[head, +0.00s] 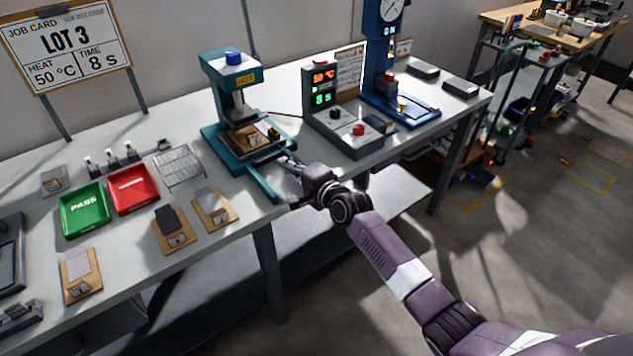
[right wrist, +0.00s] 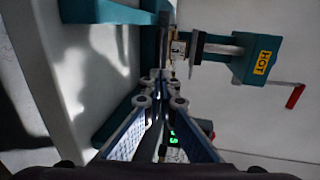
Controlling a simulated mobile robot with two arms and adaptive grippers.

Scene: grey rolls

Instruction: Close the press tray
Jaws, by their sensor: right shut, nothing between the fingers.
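The teal press (head: 226,75) stands on the workbench with a yellow HOT label and a blue knob on top. In the head view, its tray (head: 262,155) sits low at the front between teal rails, and a brown board with a small grey piece (head: 250,136) lies under the press head. How far the tray is out is hard to tell. My right gripper (head: 285,163) is shut and empty at the front of the tray; contact is unclear. In the right wrist view, its fingertips (right wrist: 160,77) meet near the tray front, and the press (right wrist: 250,55) appears sideways. My left gripper is out of view.
A control box (head: 335,110) reading 50 °C and 8 s stands right of the press, with a blue gauge stand (head: 385,60) beyond. Left are a wire rack (head: 180,166), a red tray (head: 133,205), a green PASS tray (head: 72,222) and several brown boards.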

